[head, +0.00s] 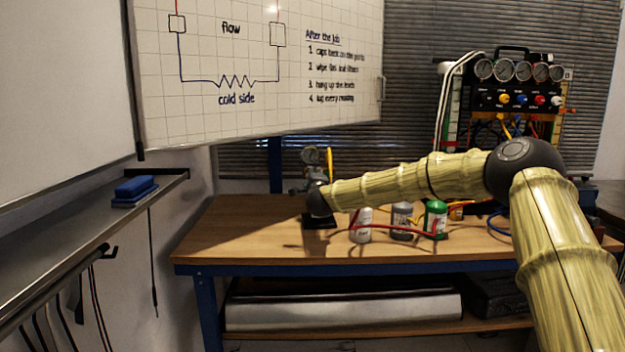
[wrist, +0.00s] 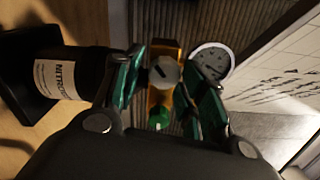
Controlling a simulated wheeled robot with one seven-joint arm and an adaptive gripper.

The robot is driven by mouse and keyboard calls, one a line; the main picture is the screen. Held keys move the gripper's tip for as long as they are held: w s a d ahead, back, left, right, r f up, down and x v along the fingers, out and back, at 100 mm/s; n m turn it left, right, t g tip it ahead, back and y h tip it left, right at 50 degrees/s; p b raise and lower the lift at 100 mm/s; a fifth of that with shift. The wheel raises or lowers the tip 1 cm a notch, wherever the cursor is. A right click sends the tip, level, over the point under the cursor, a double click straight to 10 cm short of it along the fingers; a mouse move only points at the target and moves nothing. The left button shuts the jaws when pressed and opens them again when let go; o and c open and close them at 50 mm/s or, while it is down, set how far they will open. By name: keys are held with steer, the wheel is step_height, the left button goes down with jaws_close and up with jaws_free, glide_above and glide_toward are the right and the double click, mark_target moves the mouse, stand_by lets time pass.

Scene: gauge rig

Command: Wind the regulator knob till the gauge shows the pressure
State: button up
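In the wrist view the regulator knob (wrist: 164,71), a pale round cap with a dark mark, sits between the green fingertips of my gripper (wrist: 163,78). The fingers stand apart on either side of it; I cannot tell whether they touch it. The brass-orange regulator body (wrist: 166,48) is behind the knob. A white-faced gauge (wrist: 213,61) is right of it, its reading too small to make out.
A dark bottle labelled nitrogen (wrist: 64,76) lies left of my gripper in the wrist view. On the wooden bench (head: 235,220) stand white (head: 361,228), grey (head: 401,222) and green (head: 434,220) containers near a red hose. A manifold with several gauges (head: 515,85) stands behind at right.

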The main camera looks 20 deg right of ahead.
steer(key=shift+a+r, duration=0.15)
steer(key=s+a, duration=0.2)
steer(key=s, duration=0.9)
steer(key=shift+s, duration=0.4)
